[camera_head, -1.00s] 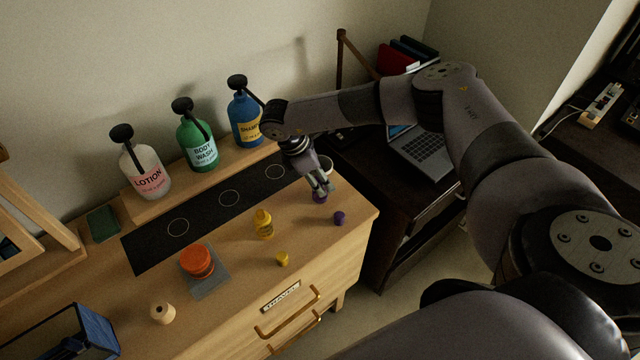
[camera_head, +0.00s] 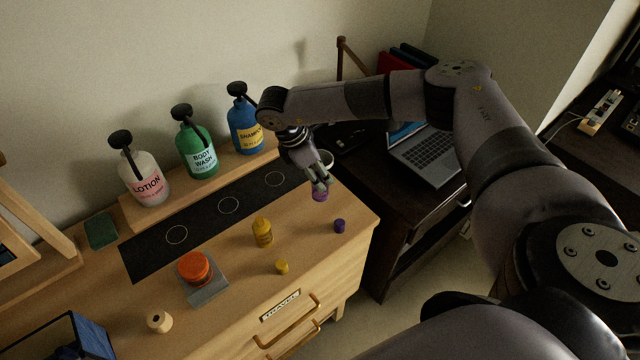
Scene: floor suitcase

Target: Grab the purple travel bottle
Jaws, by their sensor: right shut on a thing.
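The purple travel bottle (camera_head: 320,196) is at the right end of the wooden dresser top, mostly hidden by my right gripper. My right gripper (camera_head: 319,184) points down over it and is shut on it. Only the lower part of the bottle shows below the fingers. I cannot tell whether it touches the dresser. A small purple cap (camera_head: 339,226) lies on the dresser just in front. My left gripper is not in view.
A yellow bottle (camera_head: 262,232) and yellow cap (camera_head: 282,267) stand to the left. Lotion (camera_head: 146,178), body wash (camera_head: 198,148) and shampoo (camera_head: 244,127) pump bottles line the back shelf. An orange jar (camera_head: 194,267) sits on a grey plate. A laptop (camera_head: 432,154) is at right.

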